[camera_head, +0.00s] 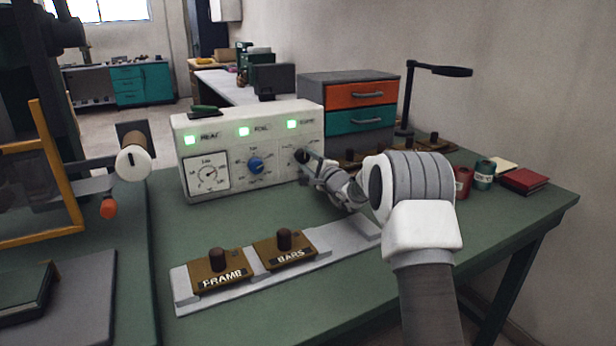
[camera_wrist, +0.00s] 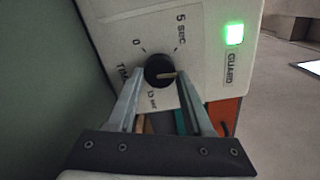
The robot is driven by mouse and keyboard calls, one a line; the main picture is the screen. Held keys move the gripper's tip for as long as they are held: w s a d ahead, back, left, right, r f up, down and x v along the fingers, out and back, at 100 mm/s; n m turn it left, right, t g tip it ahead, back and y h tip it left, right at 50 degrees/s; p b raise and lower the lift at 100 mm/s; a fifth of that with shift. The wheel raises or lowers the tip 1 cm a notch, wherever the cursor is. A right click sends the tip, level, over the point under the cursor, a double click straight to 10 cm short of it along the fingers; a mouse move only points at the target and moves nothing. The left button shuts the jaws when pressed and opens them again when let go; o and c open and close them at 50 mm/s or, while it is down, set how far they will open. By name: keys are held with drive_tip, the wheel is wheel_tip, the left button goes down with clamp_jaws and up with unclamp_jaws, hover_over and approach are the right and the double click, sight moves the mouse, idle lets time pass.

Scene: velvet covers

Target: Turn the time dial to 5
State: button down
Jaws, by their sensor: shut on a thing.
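The time dial (camera_wrist: 157,66) is a round black knob on the white control box (camera_head: 240,140). In the wrist view its pale pointer line points right, below the "5 SEC" mark (camera_wrist: 181,28) and not in line with it. The "0" mark (camera_wrist: 137,42) is at its upper left. In the head view the dial (camera_head: 301,156) is at the box's right end, partly covered by my gripper (camera_head: 312,164).
The box also has a blue knob (camera_head: 255,165), a gauge (camera_head: 208,174) and green lamps, one by "GUARD" (camera_wrist: 234,34). A grey rail (camera_head: 340,238) with brown blocks lies in front. Drawers (camera_head: 350,105) stand behind. Spools (camera_head: 484,174) are at right.

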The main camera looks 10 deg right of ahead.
drive_tip(key=n+b, duration=0.1)
drive_tip(key=n, duration=0.2)
drive_tip(key=shift+n, duration=0.3)
drive_tip(key=n, duration=0.5)
drive_tip(key=shift+r, duration=0.1)
idle(0.4)
drive_tip(key=shift+c, duration=1.5)
unclamp_jaws()
drive_tip(key=p+v, duration=0.1)
drive_tip(key=v, duration=1.6)
drive_tip(key=shift+s+p, duration=0.15)
drive_tip(key=shift+p, duration=0.25)
